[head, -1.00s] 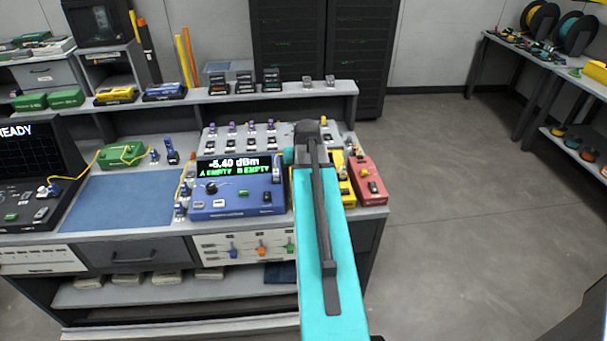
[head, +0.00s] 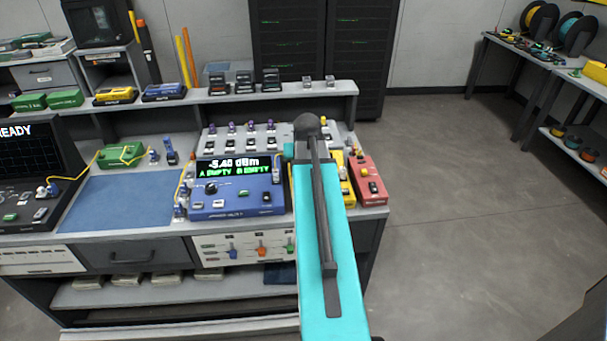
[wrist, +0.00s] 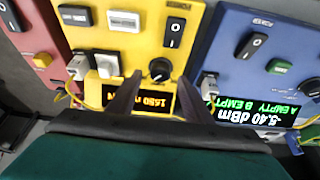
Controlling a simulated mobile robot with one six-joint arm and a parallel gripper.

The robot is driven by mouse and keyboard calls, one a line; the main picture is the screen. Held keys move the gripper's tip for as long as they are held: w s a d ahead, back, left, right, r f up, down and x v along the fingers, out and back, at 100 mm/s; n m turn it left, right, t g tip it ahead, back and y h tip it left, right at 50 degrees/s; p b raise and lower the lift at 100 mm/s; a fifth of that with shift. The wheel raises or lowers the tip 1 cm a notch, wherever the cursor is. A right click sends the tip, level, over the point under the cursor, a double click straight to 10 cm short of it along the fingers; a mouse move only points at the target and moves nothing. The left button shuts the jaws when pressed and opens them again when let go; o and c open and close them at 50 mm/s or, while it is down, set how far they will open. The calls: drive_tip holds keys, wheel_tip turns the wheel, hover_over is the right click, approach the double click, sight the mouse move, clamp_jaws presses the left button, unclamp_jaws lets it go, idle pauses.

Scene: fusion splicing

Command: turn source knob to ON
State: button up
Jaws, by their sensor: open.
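The yellow source box (wrist: 150,28) fills the middle of the wrist view. It carries a black round knob (wrist: 160,69) with a light pointer mark, a black rocker switch (wrist: 175,30) and a lit orange display upside down in this view, partly hidden by my fingers. My gripper (wrist: 160,80) is open and empty, its two dark fingers apart on either side of the knob's near side. I cannot tell whether they touch it. In the head view the yellow box (head: 350,193) is mostly hidden behind my teal arm, and my gripper is hidden too.
A blue power meter (head: 235,203) reading -5.40 dBm stands left of the yellow box, and a red box (head: 368,190) stands right of it. Yellow cables and plugs (wrist: 78,66) lie close to the fingers. A blue mat (head: 125,200) lies clear at the left.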

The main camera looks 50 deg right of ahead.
drive_tip(key=b+v, duration=0.1)
drive_tip(key=v, duration=1)
drive_tip(key=shift+r+b, duration=0.2)
drive_tip(key=shift+b, duration=0.1)
drive_tip(key=shift+s+a, duration=0.1)
drive_tip(key=shift+a, duration=0.05)
idle(0.4)
